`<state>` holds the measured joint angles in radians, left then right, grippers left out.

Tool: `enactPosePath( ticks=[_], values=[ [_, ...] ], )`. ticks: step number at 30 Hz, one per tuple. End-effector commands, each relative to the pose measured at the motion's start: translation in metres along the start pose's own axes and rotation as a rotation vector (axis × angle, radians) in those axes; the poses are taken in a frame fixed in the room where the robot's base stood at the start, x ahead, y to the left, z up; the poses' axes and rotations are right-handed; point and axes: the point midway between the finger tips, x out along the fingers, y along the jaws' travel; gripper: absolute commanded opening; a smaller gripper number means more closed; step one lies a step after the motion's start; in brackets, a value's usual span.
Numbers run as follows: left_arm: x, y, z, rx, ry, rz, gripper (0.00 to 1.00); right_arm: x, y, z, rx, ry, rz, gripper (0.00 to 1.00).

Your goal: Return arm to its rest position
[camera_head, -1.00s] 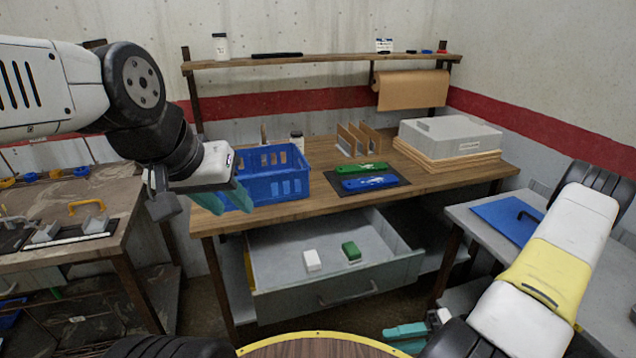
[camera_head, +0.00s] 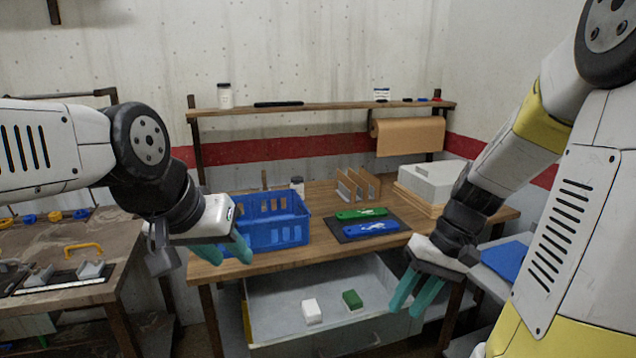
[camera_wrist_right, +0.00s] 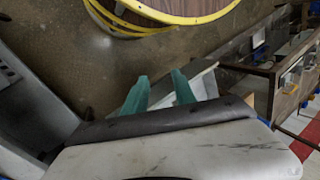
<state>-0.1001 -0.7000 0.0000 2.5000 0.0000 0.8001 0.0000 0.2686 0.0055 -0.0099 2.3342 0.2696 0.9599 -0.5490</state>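My left gripper (camera_head: 222,250) hangs at the left in the head view, in front of the blue crate, with its teal fingers apart and nothing between them. My right gripper (camera_head: 413,295) is at the right in the head view, in front of the open drawer's right side, teal fingers pointing down. The right wrist view also shows the right gripper (camera_wrist_right: 160,92), its two fingers spread and empty.
A blue crate (camera_head: 262,236) and a dark mat (camera_head: 348,238) with a green and a blue item stand on the wooden table (camera_head: 325,257). Below, an open drawer (camera_head: 290,345) holds a white block (camera_head: 312,311) and a green block (camera_head: 352,299). A shelf (camera_head: 325,108) runs behind.

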Motion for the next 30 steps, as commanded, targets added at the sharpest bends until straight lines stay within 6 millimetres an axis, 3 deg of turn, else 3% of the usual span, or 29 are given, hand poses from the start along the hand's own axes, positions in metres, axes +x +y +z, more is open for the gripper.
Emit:
enactPosePath(
  ticks=[9, 15, 30],
  values=[
    [0.000, 0.000, 0.000, 0.000, 0.000, 0.000, 0.36, -0.074, -0.059, 0.020, -0.061, 0.340, 0.217, 0.33],
    [0.000, 0.000, 0.000, 0.000, 0.000, 0.000, 0.36, -0.103, -0.081, 0.035, -0.073, 0.522, 0.249, 0.33],
    [0.000, 0.000, 0.000, 0.000, 0.000, 0.000, 0.36, -0.112, -0.087, 0.040, -0.071, 0.587, 0.250, 0.33]
  ],
)
